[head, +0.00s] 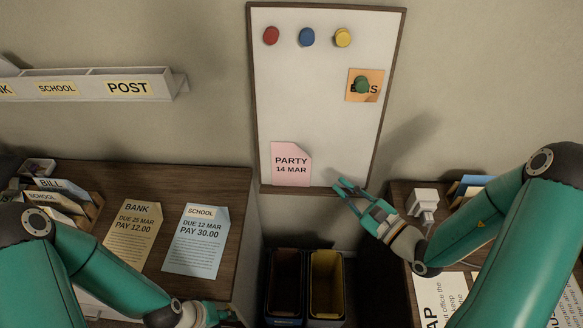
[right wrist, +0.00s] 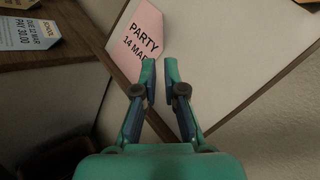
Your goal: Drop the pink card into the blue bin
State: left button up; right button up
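The pink card (head: 291,165), reading PARTY 14 MAR, stands against the lower left of the whiteboard, at its bottom edge. It also shows in the right wrist view (right wrist: 143,38), just beyond the fingertips. My right gripper (head: 347,190) is open and empty, at the board's lower edge to the right of the card and apart from it. Two dark bins stand on the floor below: the left bin (head: 269,288) looks dark bluish with a brown inside, the right bin (head: 327,280) has a yellow inside. Shadow makes the blue one uncertain. My left gripper (head: 218,314) is low at the left desk edge, its fingers unclear.
The whiteboard (head: 315,100) holds round magnets and an orange note (head: 372,88) under a green magnet. BANK (head: 135,235) and SCHOOL (head: 197,240) papers lie on the left desk. A white adapter (head: 423,202) sits right of my right gripper. Wall trays (head: 128,88) hang upper left.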

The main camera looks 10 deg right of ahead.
jog(key=p, duration=0.1)
send_near(308, 156)
jog(key=x, duration=0.4)
jog(key=p+x, duration=0.2)
jog(key=x, duration=0.2)
jog(key=shift+w+a+r+p, duration=0.15)
jog(key=shift+w+a+p, duration=0.1)
jog(key=shift+w+p, duration=0.1)
grip_shut()
jog(key=shift+r, duration=0.15)
